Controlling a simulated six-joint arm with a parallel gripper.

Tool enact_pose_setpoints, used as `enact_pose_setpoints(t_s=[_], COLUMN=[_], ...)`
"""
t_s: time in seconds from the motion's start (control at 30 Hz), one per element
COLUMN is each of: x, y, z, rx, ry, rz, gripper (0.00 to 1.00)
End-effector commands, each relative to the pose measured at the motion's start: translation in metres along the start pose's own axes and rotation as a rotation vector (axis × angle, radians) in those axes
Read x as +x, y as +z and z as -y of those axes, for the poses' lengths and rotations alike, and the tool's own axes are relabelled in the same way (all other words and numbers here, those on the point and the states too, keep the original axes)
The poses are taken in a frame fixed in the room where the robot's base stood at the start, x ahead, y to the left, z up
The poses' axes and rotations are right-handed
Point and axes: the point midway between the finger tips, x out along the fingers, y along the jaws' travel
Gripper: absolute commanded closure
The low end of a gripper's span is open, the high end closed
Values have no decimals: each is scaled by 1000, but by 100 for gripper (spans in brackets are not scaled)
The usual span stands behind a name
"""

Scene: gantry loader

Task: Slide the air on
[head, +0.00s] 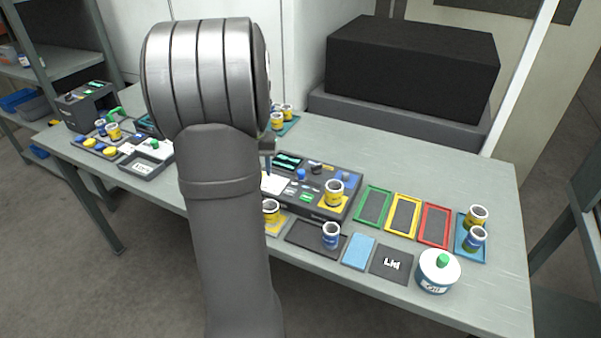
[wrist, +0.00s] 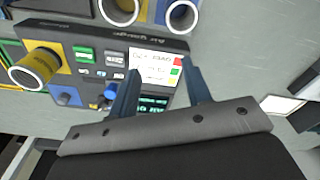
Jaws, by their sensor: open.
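The dark air gauge console (head: 318,208) stands on the bench right of my arm in the head view, with small knobs, labels and green displays. In the wrist view the console (wrist: 80,36) shows a white screen (wrist: 150,62), a green label (wrist: 84,54) and a blue knob (wrist: 110,91) beside my left finger. I cannot tell which part is the air slide. My gripper (wrist: 160,72) is open and empty, with its fingers over the screen end of the console. In the head view my arm hides most of the gripper.
A yellow-banded ring (head: 334,193) stands on the console's right end. Green (head: 373,207), yellow (head: 404,214) and red (head: 434,225) trays lie to the right. A white-and-blue pot (head: 438,270) stands at the front edge. A black box (head: 411,66) stands behind.

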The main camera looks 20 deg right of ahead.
Motion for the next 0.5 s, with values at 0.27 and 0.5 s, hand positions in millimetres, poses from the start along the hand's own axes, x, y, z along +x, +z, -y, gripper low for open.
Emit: enact_pose_setpoints(t_s=[0.27, 0.5], x=[-82, -101], y=[-3, -2], z=[-79, -101], rx=[191, 246], ry=[38, 52], rz=[-247, -319], gripper=[55, 55])
